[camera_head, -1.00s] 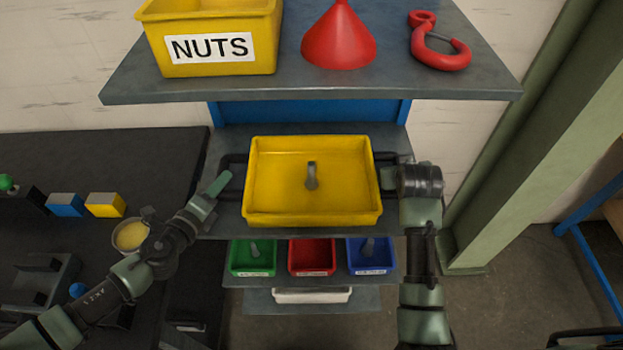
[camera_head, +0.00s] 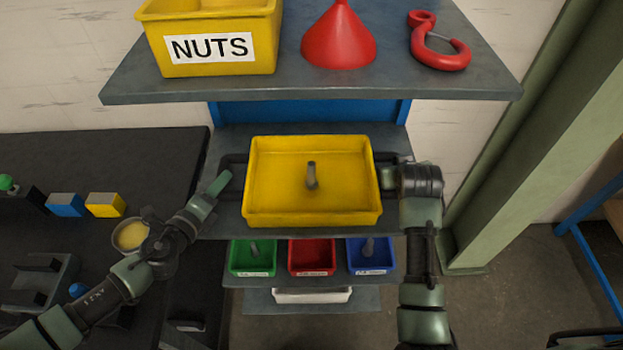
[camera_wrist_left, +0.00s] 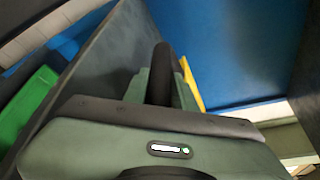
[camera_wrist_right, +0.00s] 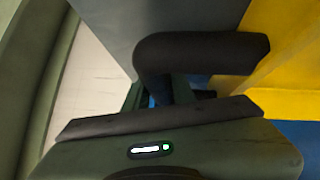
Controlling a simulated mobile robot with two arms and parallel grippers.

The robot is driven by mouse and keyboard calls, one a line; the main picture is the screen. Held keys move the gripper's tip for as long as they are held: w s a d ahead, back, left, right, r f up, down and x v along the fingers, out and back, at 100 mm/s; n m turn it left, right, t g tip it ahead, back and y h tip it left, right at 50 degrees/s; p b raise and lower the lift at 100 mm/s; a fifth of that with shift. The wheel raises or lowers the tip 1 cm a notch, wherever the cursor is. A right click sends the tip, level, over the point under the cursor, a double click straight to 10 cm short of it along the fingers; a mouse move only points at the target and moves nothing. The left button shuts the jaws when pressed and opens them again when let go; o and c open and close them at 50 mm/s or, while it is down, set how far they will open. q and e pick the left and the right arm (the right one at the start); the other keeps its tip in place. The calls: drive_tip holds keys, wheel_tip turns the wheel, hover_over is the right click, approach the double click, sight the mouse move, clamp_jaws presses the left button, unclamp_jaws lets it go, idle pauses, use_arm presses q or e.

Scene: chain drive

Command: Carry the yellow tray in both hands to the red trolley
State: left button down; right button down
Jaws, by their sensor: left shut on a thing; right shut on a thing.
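The yellow tray (camera_head: 312,207) is on the middle shelf (camera_head: 222,225) of a rack, with a grey peg-like part (camera_head: 311,176) standing in it. Whether it touches the shelf is hard to tell. My left gripper (camera_head: 226,178) is shut on the tray's black left handle; the handle (camera_wrist_left: 163,75) shows between the fingers in the left wrist view. My right gripper (camera_head: 392,177) is shut on the black right handle, which shows in the right wrist view (camera_wrist_right: 200,50) beside the yellow wall. The red trolley is not in view.
An upper shelf (camera_head: 310,88) with a yellow NUTS bin (camera_head: 210,45), a red funnel (camera_head: 338,38) and a red hook (camera_head: 438,45) overhangs behind the tray. Small green, red and blue bins (camera_head: 312,257) sit below. A dark bench (camera_head: 100,165) stands left, a green post (camera_head: 530,130) right.

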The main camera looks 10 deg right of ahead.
use_arm(q)
drive_tip(key=shift+a+f, duration=0.1)
drive_tip(key=shift+f, duration=0.05)
